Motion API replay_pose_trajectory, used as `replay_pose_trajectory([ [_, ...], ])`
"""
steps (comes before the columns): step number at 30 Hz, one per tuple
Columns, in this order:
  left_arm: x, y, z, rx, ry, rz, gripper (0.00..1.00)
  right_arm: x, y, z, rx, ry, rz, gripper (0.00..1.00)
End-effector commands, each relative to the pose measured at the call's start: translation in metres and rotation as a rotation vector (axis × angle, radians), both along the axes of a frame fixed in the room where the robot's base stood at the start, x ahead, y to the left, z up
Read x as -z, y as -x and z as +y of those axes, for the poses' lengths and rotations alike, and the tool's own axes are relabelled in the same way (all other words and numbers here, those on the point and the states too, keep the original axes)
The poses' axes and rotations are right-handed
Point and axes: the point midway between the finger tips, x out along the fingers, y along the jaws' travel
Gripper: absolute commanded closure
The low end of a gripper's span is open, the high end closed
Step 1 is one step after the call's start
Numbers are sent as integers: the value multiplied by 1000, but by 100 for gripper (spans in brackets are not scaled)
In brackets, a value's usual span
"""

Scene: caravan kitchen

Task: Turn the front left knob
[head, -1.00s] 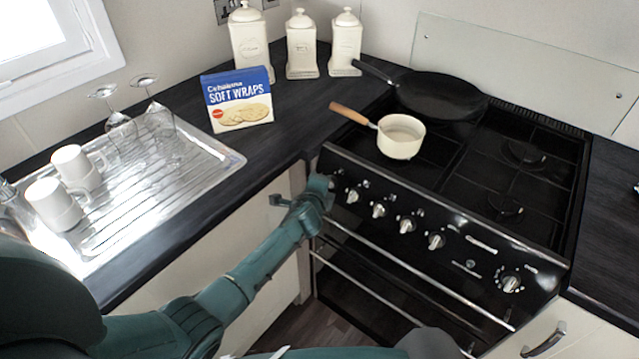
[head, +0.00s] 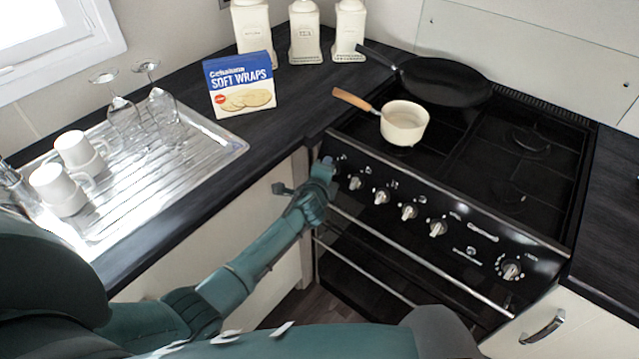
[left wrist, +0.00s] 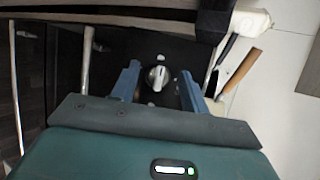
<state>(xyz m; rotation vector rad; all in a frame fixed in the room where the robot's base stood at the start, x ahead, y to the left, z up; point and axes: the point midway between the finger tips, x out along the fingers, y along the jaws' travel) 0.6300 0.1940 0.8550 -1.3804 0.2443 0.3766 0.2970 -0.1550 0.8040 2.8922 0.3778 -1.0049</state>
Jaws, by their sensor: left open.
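The stove's front panel carries a row of silver knobs; the leftmost clearly visible one (head: 354,183) is just right of my left gripper (head: 326,164) in the head view. The gripper is at the panel's left end and hides what is behind it there. In the left wrist view, a silver knob (left wrist: 157,77) sits between the two blue fingers of my open left gripper (left wrist: 159,84), with gaps on both sides. The head view does not show this knob clearly. My right gripper is not in view.
A cream saucepan (head: 404,123) and a black frying pan (head: 445,82) stand on the hob. Oven handle rails (head: 420,262) run below the knobs. A soft wraps box (head: 240,85), mugs and glasses are on the left counter and drainer. A cupboard handle (head: 543,328) is at lower right.

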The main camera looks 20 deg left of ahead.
Motion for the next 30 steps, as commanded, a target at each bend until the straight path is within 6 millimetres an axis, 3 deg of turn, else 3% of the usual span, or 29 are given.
replay_pose_trajectory([
  [18,-38,97,-14,5,2,5,55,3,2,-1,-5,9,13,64],
  [30,-44,109,-16,5,2,6,55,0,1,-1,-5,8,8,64],
])
